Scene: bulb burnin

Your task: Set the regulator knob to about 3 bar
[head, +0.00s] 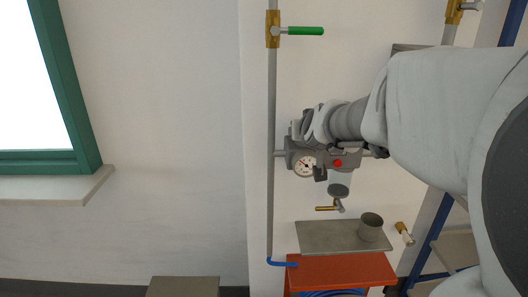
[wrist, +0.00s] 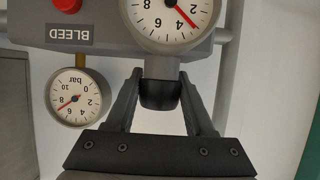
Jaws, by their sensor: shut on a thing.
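The black regulator knob (wrist: 160,95) sits between the fingertips of my gripper (wrist: 160,88), which is shut on it. The wrist view is upside down. The large dial gauge (wrist: 168,12) is above the knob there, cut by the top edge. Its red needle lies between 2 and 4, roughly at 3. In the head view the grey regulator body (head: 346,158) hangs on the wall pipe, with a white dial (head: 304,167) at its left. My wrist hides the knob in that view.
A smaller bar gauge (wrist: 75,98) reads between 6 and 8. A red button (wrist: 68,3) is by the BLEED label (wrist: 70,34). A green-handled valve (head: 304,31) is on the vertical pipe.

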